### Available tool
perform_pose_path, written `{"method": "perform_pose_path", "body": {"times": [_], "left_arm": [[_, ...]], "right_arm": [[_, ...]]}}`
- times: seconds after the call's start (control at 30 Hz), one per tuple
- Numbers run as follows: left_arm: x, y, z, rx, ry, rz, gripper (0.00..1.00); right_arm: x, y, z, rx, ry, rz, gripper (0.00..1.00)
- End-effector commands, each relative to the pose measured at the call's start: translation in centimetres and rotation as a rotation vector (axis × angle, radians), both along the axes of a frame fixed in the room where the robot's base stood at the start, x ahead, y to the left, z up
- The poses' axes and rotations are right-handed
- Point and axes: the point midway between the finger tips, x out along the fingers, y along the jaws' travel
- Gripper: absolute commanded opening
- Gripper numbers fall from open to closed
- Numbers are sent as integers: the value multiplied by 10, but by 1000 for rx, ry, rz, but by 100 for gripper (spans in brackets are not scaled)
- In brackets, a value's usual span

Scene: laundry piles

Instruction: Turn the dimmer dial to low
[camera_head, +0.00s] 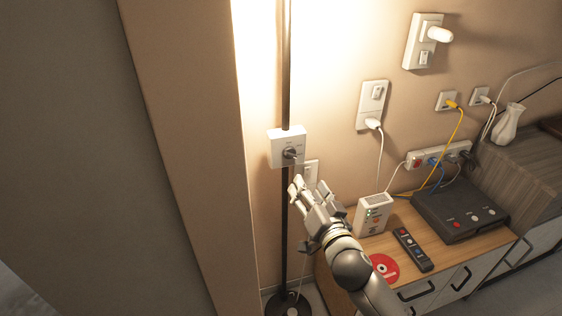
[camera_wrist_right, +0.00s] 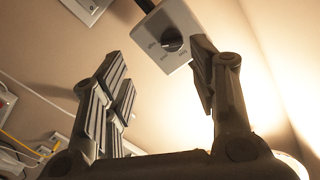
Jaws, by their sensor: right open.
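The dimmer dial (camera_head: 290,153) is a dark round knob on a white box (camera_head: 279,145) fixed to a black lamp pole. In the right wrist view the dial (camera_wrist_right: 171,42) shows between and beyond my fingers, with small markings around it too small to read surely. My right gripper (camera_head: 298,186) is open and empty, just below the dial and apart from it. Its fingers also show spread in the right wrist view (camera_wrist_right: 160,88). My left gripper is out of view.
A wooden cabinet top (camera_head: 372,245) at right bears a white box (camera_head: 373,215), a remote (camera_head: 413,249), a red disc (camera_head: 384,268) and a black device (camera_head: 459,210). Plugs and cables line the wall. A wall edge (camera_head: 190,150) stands close left of the pole.

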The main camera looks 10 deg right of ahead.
Motion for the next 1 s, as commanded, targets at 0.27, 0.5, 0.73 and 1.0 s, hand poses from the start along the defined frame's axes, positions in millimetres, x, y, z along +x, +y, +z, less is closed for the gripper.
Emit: {"method": "perform_pose_path", "body": {"times": [0.27, 0.5, 0.73, 1.0], "left_arm": [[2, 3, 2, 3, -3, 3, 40], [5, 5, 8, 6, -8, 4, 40], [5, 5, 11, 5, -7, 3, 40], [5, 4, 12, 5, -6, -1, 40]], "right_arm": [[12, 2, 19, 24, -35, 2, 54], [51, 3, 19, 21, -33, 1, 54], [85, 5, 18, 21, -33, 2, 54], [104, 6, 17, 23, -31, 3, 54]]}}
